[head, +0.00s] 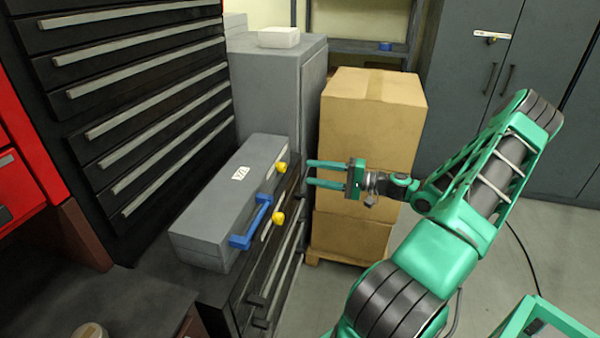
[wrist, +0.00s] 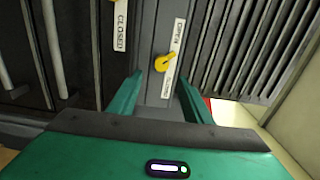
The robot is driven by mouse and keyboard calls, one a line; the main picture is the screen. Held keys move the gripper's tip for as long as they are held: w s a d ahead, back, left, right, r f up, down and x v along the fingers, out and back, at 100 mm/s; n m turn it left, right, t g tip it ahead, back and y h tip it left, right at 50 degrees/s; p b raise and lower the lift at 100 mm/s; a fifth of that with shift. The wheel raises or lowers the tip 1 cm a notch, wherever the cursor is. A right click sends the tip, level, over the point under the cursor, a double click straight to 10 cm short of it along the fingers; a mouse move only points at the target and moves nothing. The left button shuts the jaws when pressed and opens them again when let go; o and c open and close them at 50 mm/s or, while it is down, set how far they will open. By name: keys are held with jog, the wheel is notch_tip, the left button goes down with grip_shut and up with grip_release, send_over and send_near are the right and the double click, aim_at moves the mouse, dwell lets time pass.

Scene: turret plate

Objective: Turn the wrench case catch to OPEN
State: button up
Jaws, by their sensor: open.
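The grey case (head: 215,200) lies closed on a dark drawer cabinet, with a blue handle (head: 252,222) on its front. Two yellow catches sit on that front: a far catch (head: 281,168) and a near catch (head: 278,218). My gripper (head: 311,173) is open and empty, its fingers pointing at the far catch from the right, apart from it. In the wrist view a yellow catch (wrist: 164,62) shows just beyond and between the fingertips (wrist: 162,84). Its short lever slants up right onto a white label strip (wrist: 174,55) reading OPEN at the top; the lower word is unclear.
Another label reading CLOSED (wrist: 121,24) is up left in the wrist view. Stacked cardboard boxes (head: 370,125) stand behind my gripper. A tall black drawer cabinet (head: 140,100) stands left of the case. Open floor (head: 530,230) lies to the right.

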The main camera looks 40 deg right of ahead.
jog(key=shift+v, duration=1.15)
jog(key=s+a+f+n+g+h, duration=0.4)
jog(key=s+a+g, duration=0.3)
jog(key=a+g, duration=0.4)
jog(key=s+a+r+g+h, duration=0.1)
jog(key=s+r+h, duration=0.2)
jog(key=s+r, duration=0.4)
jog(key=s+r+g+h, duration=0.2)
jog(key=s+r, duration=0.6)
jog(key=s, duration=0.5)
jog(key=shift+s+a+h, duration=0.35)
jog(key=shift+h, duration=0.55)
